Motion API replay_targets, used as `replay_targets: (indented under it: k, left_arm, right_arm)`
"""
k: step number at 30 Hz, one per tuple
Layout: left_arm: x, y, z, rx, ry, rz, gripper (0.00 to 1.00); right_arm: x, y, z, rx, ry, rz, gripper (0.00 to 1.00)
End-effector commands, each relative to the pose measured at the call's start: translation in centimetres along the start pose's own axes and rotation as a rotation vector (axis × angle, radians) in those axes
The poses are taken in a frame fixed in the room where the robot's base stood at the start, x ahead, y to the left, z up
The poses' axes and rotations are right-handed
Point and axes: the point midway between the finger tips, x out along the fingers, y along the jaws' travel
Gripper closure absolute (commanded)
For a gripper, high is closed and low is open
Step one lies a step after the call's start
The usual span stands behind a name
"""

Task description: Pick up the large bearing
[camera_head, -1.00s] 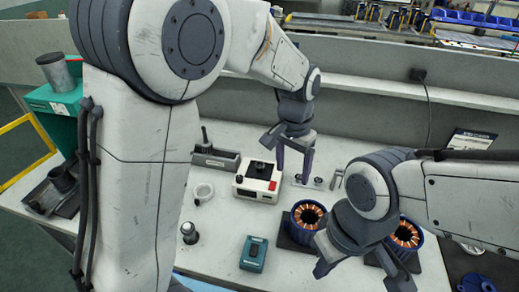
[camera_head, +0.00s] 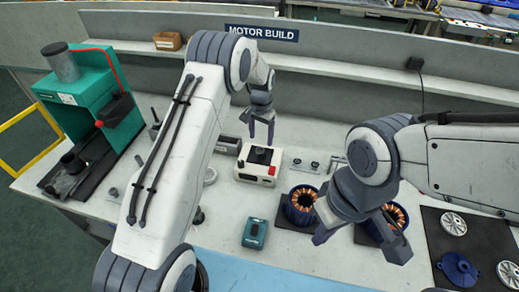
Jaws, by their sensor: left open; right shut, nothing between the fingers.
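Two small round metal parts that look like bearings lie on the bench right of the white box; the left one (camera_head: 297,161) and the right one (camera_head: 315,165) are too small to tell which is the large bearing. My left gripper (camera_head: 261,139) is open and empty, pointing down above and behind the white box, to the left of these parts and apart from them. My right gripper (camera_head: 359,245) is shut and empty, in front of the motor housings and partly covering the right one.
The white box (camera_head: 257,166) has a red button. Blue motor housings (camera_head: 299,207) with copper windings stand on dark mats. A teal device (camera_head: 255,234) lies in front. A green press (camera_head: 90,100) stands left. A dark mat (camera_head: 440,222) with several parts lies right.

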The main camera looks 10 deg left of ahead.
Motion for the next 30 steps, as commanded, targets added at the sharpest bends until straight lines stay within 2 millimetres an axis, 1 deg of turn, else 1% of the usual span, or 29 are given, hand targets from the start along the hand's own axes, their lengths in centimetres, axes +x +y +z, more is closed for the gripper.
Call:
replay_targets:
  k: [1,5,6,9,12,17,18,20,21,23,25,26,30]
  left_arm:
    - [0.4,0.0,0.3,0.000,-0.007,0.002,0.23]
    - [2.3,0.0,0.8,0.000,-0.008,0.002,0.23]
    - [3.0,0.0,0.7,0.000,-0.006,0.002,0.23]
    - [4.2,0.0,0.6,0.000,-0.003,0.001,0.23]
    - [4.7,0.0,0.6,0.000,-0.002,0.001,0.23]
    - [4.7,0.0,0.6,0.000,-0.001,0.000,0.23]
    - [4.7,0.0,0.6,0.000,-0.001,0.000,0.27]
    - [4.7,0.0,0.6,0.000,-0.001,0.000,0.50]
    - [4.7,0.0,0.6,0.000,-0.001,0.000,0.66]
    - [4.7,0.0,0.6,0.000,-0.001,0.001,0.89]
    - [4.7,0.0,0.6,0.000,-0.001,0.001,0.90]
    - [4.7,0.0,0.6,0.000,-0.001,0.001,0.96]
    - [4.7,0.0,0.6,0.000,-0.001,0.000,0.96]
  right_arm:
    - [-0.8,-0.1,0.0,0.000,0.000,0.000,1.00]
    - [-2.3,-0.2,-0.1,0.001,0.000,0.000,1.00]
    - [-2.3,-0.2,-0.1,0.001,0.000,0.000,1.00]
    - [-2.6,-0.2,-0.1,0.001,0.000,0.000,1.00]
    - [-2.6,-0.2,-0.1,0.001,0.000,0.000,1.00]
    - [-2.5,-0.2,-0.1,0.001,0.000,0.000,1.00]
    - [-2.5,-0.2,-0.1,0.001,0.000,0.000,1.00]
    - [-2.5,-0.2,-0.1,0.001,0.000,0.000,1.00]
    - [-2.5,-0.2,-0.1,0.001,0.000,0.000,1.00]
    - [-2.5,-0.2,-0.1,0.001,0.000,0.000,1.00]
    - [-2.5,-0.2,-0.1,0.001,0.000,0.000,1.00]
    - [-2.5,-0.2,-0.1,0.001,0.000,0.000,1.00]
    - [-2.5,-0.2,-0.1,0.001,0.000,0.000,1.00]
